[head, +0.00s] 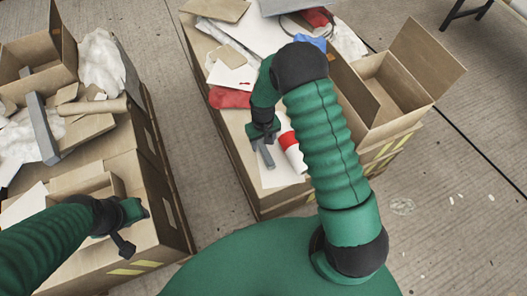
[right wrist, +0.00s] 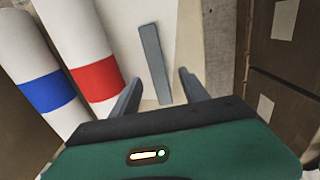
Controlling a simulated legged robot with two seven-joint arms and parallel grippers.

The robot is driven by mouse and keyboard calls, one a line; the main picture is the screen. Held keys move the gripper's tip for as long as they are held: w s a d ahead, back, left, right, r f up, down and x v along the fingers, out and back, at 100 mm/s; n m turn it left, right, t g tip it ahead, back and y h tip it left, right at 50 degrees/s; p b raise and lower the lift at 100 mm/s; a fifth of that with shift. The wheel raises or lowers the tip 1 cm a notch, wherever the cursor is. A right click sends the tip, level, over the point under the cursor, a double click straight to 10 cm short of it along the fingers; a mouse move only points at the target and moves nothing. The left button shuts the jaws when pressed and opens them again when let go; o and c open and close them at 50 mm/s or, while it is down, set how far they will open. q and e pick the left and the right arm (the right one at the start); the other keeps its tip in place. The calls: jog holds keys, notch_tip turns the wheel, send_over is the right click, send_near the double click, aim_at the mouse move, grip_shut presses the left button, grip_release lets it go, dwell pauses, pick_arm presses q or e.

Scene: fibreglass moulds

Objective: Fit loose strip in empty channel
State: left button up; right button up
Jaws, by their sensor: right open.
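A grey strip (right wrist: 154,62) lies on a pale sheet in the right wrist view, between the fingers of my right gripper (right wrist: 160,79) and apart from both. The right gripper is open. In the head view my right gripper (head: 264,143) is over the front of the middle crate, beside a tube with a red band; the strip is hard to tell from the fingers there. My left gripper (head: 128,229) is above the left crate's right side, and its jaws are too unclear to read. I cannot make out an empty channel in either view.
An open cardboard box (head: 392,88) is right of my right arm. A longer grey bar (head: 42,128) lies among cardboard and wrapping at left. Bare floor separates the crates.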

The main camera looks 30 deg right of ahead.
aim_at(264, 149)
jog(key=f, duration=0.2)
jog(key=f+b, duration=0.1)
jog(key=f, duration=0.2)
jog(key=shift+s+d+f, duration=0.15)
jog(key=shift+s+d, duration=0.05)
jog(key=shift+d, duration=0.1)
jog(key=shift+a, duration=0.25)
jog(key=c, duration=0.8)
jog(key=shift+d, duration=0.15)
grip_shut()
